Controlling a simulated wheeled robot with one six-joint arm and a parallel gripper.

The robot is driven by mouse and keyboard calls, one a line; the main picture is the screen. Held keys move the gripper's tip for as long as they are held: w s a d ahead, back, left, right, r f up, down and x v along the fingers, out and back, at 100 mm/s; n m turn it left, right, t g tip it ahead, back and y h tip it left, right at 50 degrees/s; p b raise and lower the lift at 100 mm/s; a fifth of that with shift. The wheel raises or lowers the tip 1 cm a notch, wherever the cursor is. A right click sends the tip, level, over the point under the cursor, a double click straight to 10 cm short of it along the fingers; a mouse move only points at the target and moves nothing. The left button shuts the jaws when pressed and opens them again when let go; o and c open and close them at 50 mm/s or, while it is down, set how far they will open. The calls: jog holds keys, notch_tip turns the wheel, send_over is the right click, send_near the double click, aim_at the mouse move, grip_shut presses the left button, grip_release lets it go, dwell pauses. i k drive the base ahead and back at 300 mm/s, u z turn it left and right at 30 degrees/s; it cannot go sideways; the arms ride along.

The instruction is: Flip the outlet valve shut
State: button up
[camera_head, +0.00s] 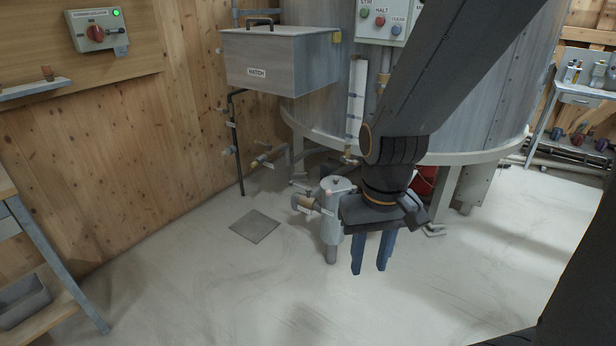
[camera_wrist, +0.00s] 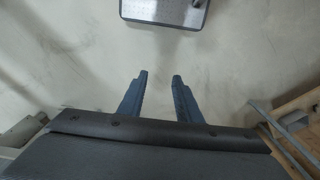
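My gripper (camera_head: 369,264) is open and empty, pointing down over the pale floor. In the wrist view its two blue fingers (camera_wrist: 160,78) are apart with bare floor between them. Several small valves and fittings sit on pipework below the grey mixer tank (camera_head: 465,105). One with a yellowish part (camera_head: 261,161) lies left of the tank's foot. Another fitting (camera_head: 304,203) is on the left side of an upright grey cylinder (camera_head: 332,222), just left of my gripper. I cannot tell which is the outlet valve or how its handle stands. My arm hides part of the tank's lower front.
A box marked HATCH (camera_head: 278,60) juts from the tank, with a thin dark pipe (camera_head: 235,140) below. A floor plate (camera_head: 255,226) lies left of the cylinder. A bench (camera_head: 60,265) stands at left. The front middle floor is clear.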

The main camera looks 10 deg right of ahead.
aim_at(290, 183)
jog(key=z, duration=0.3)
jog(key=i, duration=2.5)
jog(key=u, duration=0.3)
